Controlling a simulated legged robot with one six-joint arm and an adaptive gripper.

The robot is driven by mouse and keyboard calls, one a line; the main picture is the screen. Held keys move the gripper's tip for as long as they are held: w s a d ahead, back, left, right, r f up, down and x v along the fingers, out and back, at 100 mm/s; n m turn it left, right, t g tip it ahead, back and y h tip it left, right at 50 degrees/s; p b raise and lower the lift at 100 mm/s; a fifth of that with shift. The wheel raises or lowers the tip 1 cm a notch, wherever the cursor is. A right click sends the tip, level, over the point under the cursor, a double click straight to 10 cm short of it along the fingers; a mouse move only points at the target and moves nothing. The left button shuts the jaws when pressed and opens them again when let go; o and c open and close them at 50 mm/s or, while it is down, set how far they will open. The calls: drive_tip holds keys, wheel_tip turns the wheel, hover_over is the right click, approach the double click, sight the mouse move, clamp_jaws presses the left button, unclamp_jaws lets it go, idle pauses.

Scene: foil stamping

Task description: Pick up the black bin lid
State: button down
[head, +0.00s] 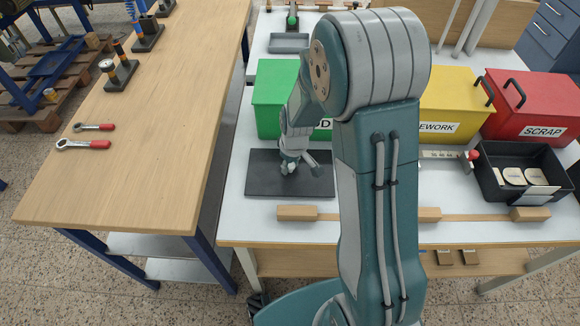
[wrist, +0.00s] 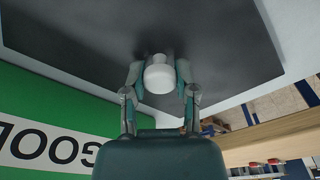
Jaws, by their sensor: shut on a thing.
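The black bin lid (head: 262,185) is a flat dark rectangular plate on the white bench in front of the green bin. It appears flat, and I cannot tell whether it is lifted. My gripper (head: 289,168) points down over its middle. In the wrist view the lid (wrist: 85,50) fills the upper part. There my gripper (wrist: 160,82) has its two fingers on either side of a pale round knob (wrist: 159,76) and is shut on it. The knob seems to belong to the lid, but its base is partly hidden in shadow.
The green bin (head: 268,98) stands close behind the lid. Yellow (head: 448,98) and red (head: 530,100) bins stand to the right. A wooden strip (head: 325,214) runs along the bench's front. A black tray (head: 545,157) of pale round pieces is at right. A wooden table (head: 150,130) is left.

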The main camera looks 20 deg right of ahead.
drive_tip(key=shift+r, duration=0.5)
wheel_tip(320, 180, up, 2)
drive_tip(key=shift+r, duration=0.25)
drive_tip(key=s+d+r, duration=0.7)
drive_tip(key=s+r, duration=0.2)
drive_tip(key=s, duration=0.3)
drive_tip(key=shift+d+r, duration=0.2)
drive_tip(key=shift+r, duration=0.1)
